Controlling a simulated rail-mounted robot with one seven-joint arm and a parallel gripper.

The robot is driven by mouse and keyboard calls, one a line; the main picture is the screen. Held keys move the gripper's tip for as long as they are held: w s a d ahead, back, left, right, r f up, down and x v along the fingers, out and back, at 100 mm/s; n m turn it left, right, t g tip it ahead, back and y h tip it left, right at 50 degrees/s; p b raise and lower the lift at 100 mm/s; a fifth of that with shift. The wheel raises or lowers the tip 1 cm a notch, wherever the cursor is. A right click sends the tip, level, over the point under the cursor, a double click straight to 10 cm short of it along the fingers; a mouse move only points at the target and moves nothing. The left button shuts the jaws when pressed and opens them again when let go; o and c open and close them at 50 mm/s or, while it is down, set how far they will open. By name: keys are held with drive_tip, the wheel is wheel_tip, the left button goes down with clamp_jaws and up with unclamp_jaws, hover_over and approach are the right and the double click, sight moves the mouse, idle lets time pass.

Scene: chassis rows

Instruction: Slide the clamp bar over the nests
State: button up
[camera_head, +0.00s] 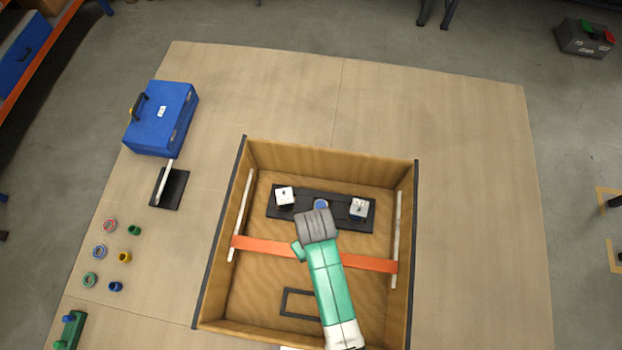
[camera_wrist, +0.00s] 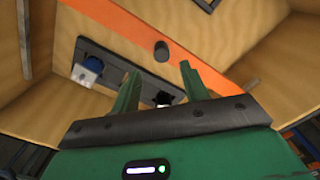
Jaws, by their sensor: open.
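The orange clamp bar (camera_head: 262,246) lies across the wooden box (camera_head: 330,160), its ends at the white side rails (camera_head: 241,215). It also shows in the wrist view (camera_wrist: 135,28), with a dark round knob (camera_wrist: 161,51) on it. Beyond the bar in the head view, a black nest plate (camera_head: 337,201) holds a white part (camera_head: 285,196) on the left, another white part (camera_head: 358,208) on the right and a blue piece (camera_head: 320,204) between them. My gripper (camera_wrist: 158,78) is open, its two fingers apart, with the knob just past the fingertips. My arm hides the bar's middle in the head view.
A black rectangular frame (camera_head: 298,304) lies on the box floor in front of the bar. Left of the box are a blue case (camera_head: 162,118), a black stand (camera_head: 170,188) and several small coloured rings and cups. The table right of the box is clear.

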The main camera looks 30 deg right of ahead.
drive_tip(key=shift+f, duration=0.1)
wheel_tip(320, 180, down, 8)
drive_tip(key=shift+s+a+r, duration=0.1)
drive_tip(key=shift+a+r, duration=0.05)
drive_tip(key=shift+r, duration=0.1)
clamp_jaws()
